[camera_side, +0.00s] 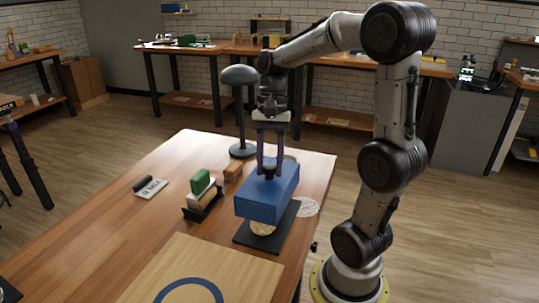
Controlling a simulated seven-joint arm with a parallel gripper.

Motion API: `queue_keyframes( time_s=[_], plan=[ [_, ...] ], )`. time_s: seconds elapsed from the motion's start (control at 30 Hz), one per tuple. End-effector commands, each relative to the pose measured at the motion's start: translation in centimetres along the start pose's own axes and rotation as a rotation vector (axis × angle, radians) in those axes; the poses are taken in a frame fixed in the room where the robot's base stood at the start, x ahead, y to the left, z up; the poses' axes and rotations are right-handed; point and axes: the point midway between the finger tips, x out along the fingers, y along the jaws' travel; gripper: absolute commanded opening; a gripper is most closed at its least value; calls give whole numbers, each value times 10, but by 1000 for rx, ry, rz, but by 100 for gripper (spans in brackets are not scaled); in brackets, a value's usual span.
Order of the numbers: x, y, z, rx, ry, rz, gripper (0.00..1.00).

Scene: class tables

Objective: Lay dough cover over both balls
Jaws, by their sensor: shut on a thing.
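The dough cover is a blue box-shaped lid (265,197) with a dark knob (269,168) on top. My gripper (270,163) is shut on the knob and holds the cover above a dark mat (243,236). One pale dough ball (262,228) shows under the cover's near edge. The cover hides the space behind it, so I cannot see a second ball. The cover looks roughly level, and I cannot tell how far it is from the ball.
A dark stand with a rounded top (239,75) rises behind the cover. A green block in a holder (201,183) and a small labelled card (151,188) are to the left. A board with a blue ring (215,265) lies in front. A pale round disc (308,207) is at the right edge.

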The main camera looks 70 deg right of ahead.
Motion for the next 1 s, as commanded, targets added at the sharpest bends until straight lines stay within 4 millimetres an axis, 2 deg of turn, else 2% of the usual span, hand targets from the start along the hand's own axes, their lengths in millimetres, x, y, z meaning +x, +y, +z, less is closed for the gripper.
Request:
queue_keyframes(
  time_s=[0.37,0.8,1.0],
  plan=[
    [5,0,-1,-7,-1,3,0],
    [40,0,-10,-6,-3,3,0],
    [50,0,-13,-6,-1,2,0]
  ],
)
